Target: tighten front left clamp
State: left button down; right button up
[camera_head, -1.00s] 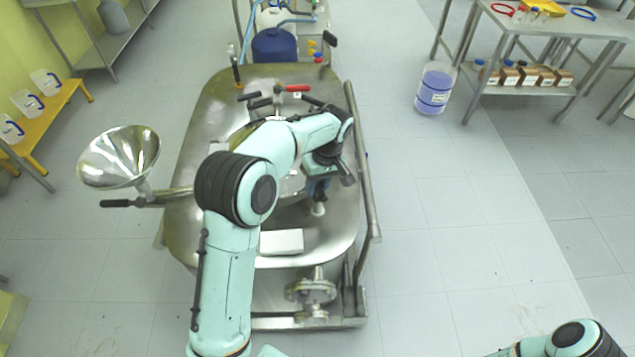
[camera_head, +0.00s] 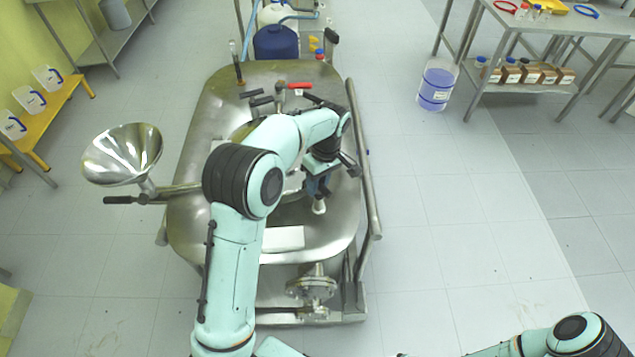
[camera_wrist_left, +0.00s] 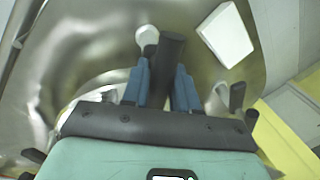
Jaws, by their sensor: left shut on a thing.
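My left arm reaches over the steel reactor lid (camera_head: 215,120). My left gripper (camera_head: 318,188) points down at the front right of the lid as pictured. In the left wrist view its two blue fingers (camera_wrist_left: 160,88) are shut on a dark cylindrical handle (camera_wrist_left: 168,50), which looks like a clamp handle. A white round knob (camera_head: 319,207) sits just in front of the gripper; it also shows in the left wrist view (camera_wrist_left: 147,35). The clamp's body is hidden by the gripper and arm. My right gripper is out of view.
A white block (camera_head: 284,238) lies at the lid's front. Black handles (camera_head: 262,101) and a red handle (camera_head: 300,85) stand at the back. A steel funnel (camera_head: 122,154) juts out left; a steel rail (camera_head: 364,160) runs along the right side.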

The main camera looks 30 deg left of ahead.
pick_arm(q)
jog(key=c, duration=1)
grip_release()
jog(key=shift+f, duration=0.1)
jog(key=r, duration=0.4)
jog(key=w+r+p, duration=0.1)
jog(key=r, duration=0.3)
jog(key=w+d+r+p, duration=0.1)
jog(key=r, duration=0.4)
jog(key=shift+w+r, duration=0.1)
jog(key=shift+w, duration=0.05)
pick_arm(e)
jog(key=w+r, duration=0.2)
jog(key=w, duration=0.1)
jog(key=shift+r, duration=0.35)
pick_arm(q)
jog(key=shift+w, duration=0.1)
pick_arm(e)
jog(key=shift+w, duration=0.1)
